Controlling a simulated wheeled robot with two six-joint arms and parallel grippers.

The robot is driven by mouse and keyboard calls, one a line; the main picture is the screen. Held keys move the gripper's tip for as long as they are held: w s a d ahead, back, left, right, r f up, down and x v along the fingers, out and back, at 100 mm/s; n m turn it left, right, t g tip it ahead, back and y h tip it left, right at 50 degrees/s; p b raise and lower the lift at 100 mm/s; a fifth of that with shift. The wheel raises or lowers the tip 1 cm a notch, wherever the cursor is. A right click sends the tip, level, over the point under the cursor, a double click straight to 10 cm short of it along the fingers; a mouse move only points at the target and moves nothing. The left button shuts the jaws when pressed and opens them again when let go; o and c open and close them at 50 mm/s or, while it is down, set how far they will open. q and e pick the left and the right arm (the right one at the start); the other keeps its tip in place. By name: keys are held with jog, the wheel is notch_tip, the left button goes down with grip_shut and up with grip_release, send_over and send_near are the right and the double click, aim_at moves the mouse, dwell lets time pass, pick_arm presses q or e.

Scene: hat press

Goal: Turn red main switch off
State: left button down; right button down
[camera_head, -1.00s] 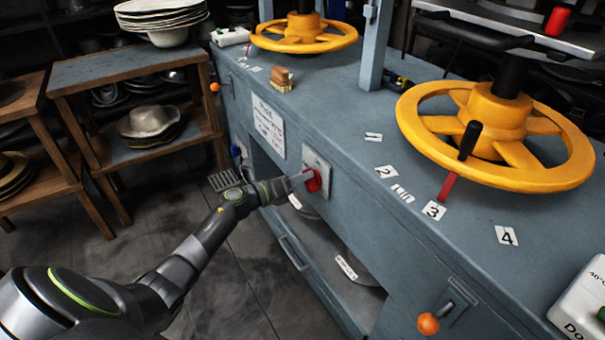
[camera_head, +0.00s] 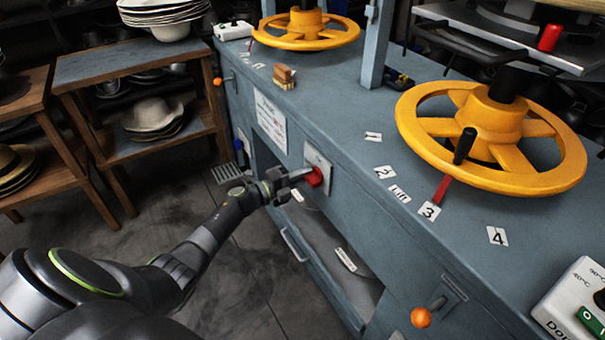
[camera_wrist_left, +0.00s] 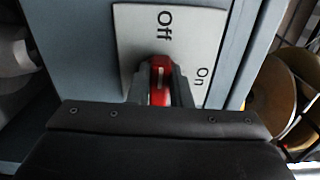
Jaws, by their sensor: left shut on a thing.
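The red main switch (camera_head: 314,177) sits on a pale plate (camera_head: 319,160) on the front of the blue-grey press. In the left wrist view the red switch handle (camera_wrist_left: 160,77) shows between my two fingers, and the plate (camera_wrist_left: 185,45) reads "Off" and "On". My left gripper (camera_head: 299,177) is at the switch and shut on it; it also shows in the left wrist view (camera_wrist_left: 161,88). The handle lies below the "Off" label in that view, and its exact setting is hard to tell. My right gripper is not in view.
Two yellow handwheels, one near (camera_head: 492,140) and one far (camera_head: 305,29), stand on the press top. An orange knob (camera_head: 421,317) sticks out of the front below. A wooden rack (camera_head: 135,85) with hats stands left, with open floor between.

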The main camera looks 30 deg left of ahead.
pick_arm(q)
jog(key=shift+n, duration=0.3)
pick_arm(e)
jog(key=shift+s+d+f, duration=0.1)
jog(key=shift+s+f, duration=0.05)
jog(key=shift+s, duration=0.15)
pick_arm(q)
jog(key=shift+f, duration=0.1)
jog(key=c, duration=1.3)
grip_release()
jog(key=shift+a, duration=0.1)
jog(key=v, duration=1.7)
jog(key=shift+s, duration=0.2)
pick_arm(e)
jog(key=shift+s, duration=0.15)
